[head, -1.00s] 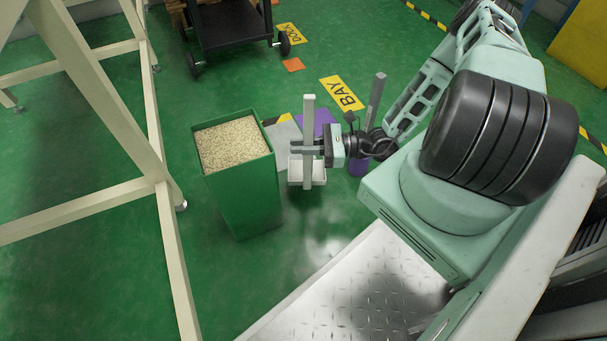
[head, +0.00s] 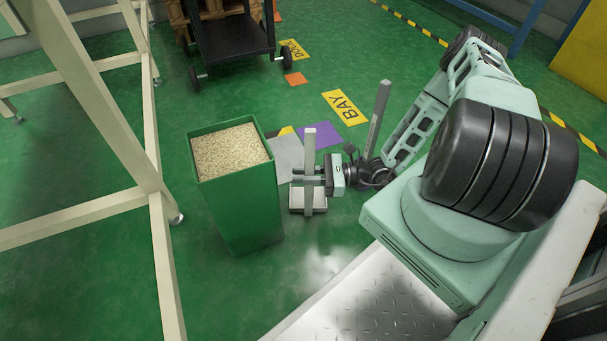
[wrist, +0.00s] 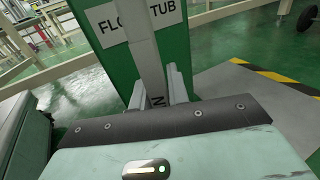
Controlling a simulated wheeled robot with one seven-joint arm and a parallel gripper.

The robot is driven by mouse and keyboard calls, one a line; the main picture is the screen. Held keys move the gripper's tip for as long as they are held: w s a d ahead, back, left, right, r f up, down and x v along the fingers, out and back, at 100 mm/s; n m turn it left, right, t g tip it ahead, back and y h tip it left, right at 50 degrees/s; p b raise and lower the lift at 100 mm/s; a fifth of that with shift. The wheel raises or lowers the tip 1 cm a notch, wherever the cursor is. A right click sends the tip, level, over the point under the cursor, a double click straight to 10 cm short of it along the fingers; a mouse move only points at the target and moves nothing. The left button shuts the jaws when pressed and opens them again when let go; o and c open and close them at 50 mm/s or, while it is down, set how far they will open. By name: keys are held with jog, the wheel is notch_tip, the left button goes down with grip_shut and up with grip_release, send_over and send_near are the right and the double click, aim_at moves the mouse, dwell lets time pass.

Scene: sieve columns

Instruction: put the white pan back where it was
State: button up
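The white pan (head: 307,198) is a shallow square tray with a tall pale upright handle (head: 309,148). It is low beside the green tub; whether it touches the floor I cannot tell. My gripper (head: 308,175) reaches in from the right with its fingers around the handle, above the tray. In the wrist view the handle (wrist: 151,45) stands between the two pale fingers (wrist: 154,92), which appear closed on it. The tray is hidden there behind the gripper body.
A green tub (head: 240,205) full of pale grains stands left of the pan. Grey (head: 286,158) and purple (head: 325,136) floor patches lie behind it. A grey post (head: 378,115) rises behind my wrist. A beige frame (head: 160,230) is at left, a black cart (head: 232,40) behind.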

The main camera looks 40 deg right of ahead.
jog(key=o, duration=0.3)
jog(key=p+v, duration=0.4)
jog(key=v, duration=0.8)
jog(key=shift+r, duration=0.25)
jog(key=shift+d, duration=0.15)
